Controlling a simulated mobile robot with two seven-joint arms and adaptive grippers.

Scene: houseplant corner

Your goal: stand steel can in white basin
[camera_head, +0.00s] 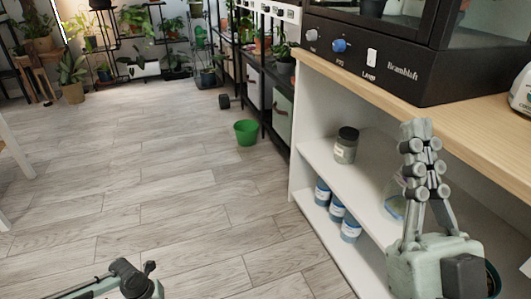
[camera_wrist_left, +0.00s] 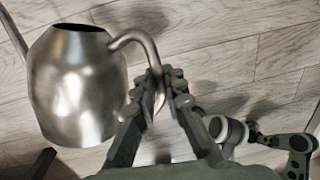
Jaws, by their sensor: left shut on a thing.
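The steel can (camera_wrist_left: 75,90) shows at the left of the left wrist view, shiny, with a dark round opening and a curved handle (camera_wrist_left: 133,37). My left gripper (camera_wrist_left: 165,75) is shut on the handle, and the can hangs beside its fingers over the wooden floor. The can does not show in the head view. My right gripper (camera_head: 416,128) points up at the right of the head view, in front of the white shelf unit, its fingers together and empty. I cannot make out the white basin in either view.
The white shelf unit (camera_head: 297,180) with a wooden top (camera_head: 385,95) stands at the right. A green bucket (camera_head: 246,132) stands on the floor. The floor (camera_head: 150,180) is mostly clear.

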